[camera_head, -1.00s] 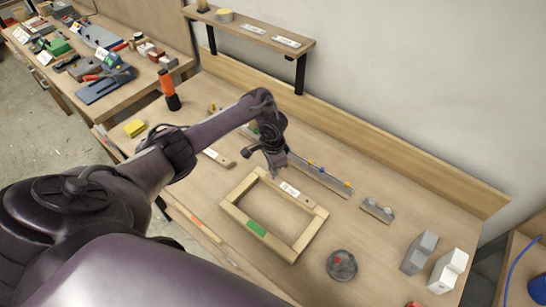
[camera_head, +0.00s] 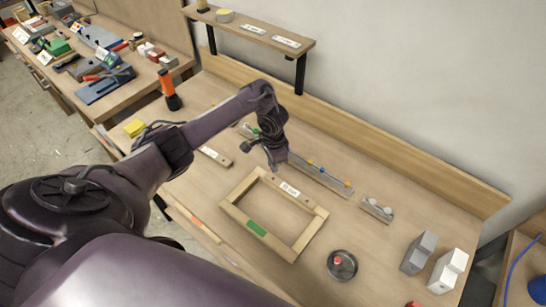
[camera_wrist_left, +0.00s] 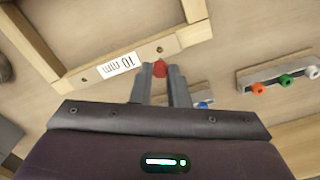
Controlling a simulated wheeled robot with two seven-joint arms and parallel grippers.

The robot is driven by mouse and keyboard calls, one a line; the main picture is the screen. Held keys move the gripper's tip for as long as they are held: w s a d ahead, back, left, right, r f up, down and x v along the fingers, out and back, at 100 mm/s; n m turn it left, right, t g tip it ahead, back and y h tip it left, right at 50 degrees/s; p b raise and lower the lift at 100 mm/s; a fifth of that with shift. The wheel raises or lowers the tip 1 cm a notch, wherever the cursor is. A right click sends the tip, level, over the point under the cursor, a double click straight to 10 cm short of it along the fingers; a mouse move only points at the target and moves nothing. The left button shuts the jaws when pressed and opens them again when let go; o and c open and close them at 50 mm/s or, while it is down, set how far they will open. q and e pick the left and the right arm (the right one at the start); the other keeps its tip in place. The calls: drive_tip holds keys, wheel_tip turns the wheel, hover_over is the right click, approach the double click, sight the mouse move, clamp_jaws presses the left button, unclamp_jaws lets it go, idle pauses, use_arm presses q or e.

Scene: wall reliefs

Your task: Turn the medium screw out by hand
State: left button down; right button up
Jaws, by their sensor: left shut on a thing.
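My left gripper (camera_head: 280,168) is over the back edge of the wooden frame (camera_head: 230,204). In the left wrist view its fingertips (camera_wrist_left: 161,72) are shut on a small red-headed piece, the screw (camera_wrist_left: 160,68). The frame's bar (camera_wrist_left: 185,41) lies behind it there, with a "10 mm" label and two dark holes, one just above the red head. The screw's shank is hidden, so I cannot tell whether it is in the wood or clear of it. My right gripper is not in view.
A round dark dish (camera_head: 342,274) with a red piece in it stands right of the frame. A rail with coloured knobs (camera_head: 322,176) lies behind, and a small holder (camera_head: 377,209) to its right. Grey and white blocks (camera_head: 448,271) stand far right. A shelf (camera_head: 250,27) hangs above.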

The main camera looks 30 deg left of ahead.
use_arm(q)
drive_tip(key=shift+r, duration=0.1)
drive_tip(key=shift+r, duration=0.95)
